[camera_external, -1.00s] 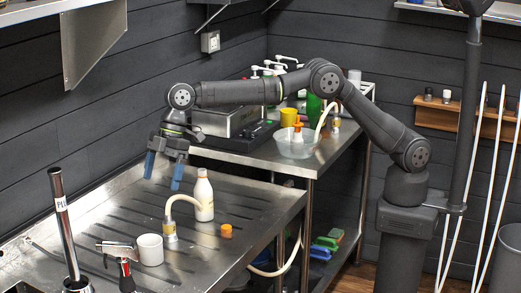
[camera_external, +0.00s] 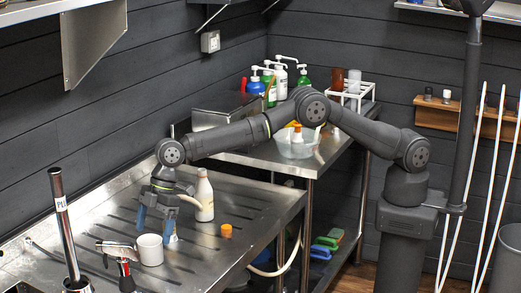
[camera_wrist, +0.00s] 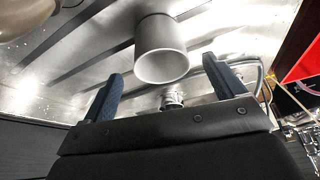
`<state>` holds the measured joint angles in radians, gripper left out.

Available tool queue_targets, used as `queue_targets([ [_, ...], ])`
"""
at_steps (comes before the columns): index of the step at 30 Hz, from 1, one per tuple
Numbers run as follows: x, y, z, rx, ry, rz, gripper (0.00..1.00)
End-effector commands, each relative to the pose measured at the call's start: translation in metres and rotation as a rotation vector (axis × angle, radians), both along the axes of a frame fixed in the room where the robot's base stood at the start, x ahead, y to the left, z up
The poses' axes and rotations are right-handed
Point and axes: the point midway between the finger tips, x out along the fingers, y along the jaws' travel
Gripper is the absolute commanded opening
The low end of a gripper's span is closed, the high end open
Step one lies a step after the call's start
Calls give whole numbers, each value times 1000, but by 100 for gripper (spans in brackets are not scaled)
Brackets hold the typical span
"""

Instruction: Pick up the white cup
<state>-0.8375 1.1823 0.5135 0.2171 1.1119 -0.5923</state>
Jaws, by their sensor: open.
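The white cup (camera_external: 150,252) stands on the ribbed metal drain table. In the wrist view the cup (camera_wrist: 162,52) shows with its open rim toward the camera, ahead of the fingers and between their lines. My gripper (camera_external: 156,228) is open and empty, with its two blue fingers pointing down just behind the cup. The wrist view also shows both fingers (camera_wrist: 160,88) spread apart, with no contact on the cup visible.
A white bottle (camera_external: 204,196) and an orange cap (camera_external: 226,231) are right of the gripper. A metal coupling (camera_wrist: 172,99) with a hose is close to the fingers. A tap (camera_external: 118,249) and a metal pipe (camera_external: 63,222) stand left of the cup.

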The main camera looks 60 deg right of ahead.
Motion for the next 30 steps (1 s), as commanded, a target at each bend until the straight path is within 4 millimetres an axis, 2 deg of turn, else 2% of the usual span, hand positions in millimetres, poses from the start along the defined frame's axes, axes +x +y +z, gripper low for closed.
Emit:
queue_targets([
  [12,3,18,-43,0,0,0,88],
  [22,3,21,-48,1,-1,0,88],
  [23,3,21,-48,1,-1,0,84],
  [30,3,21,-48,0,-1,0,37],
])
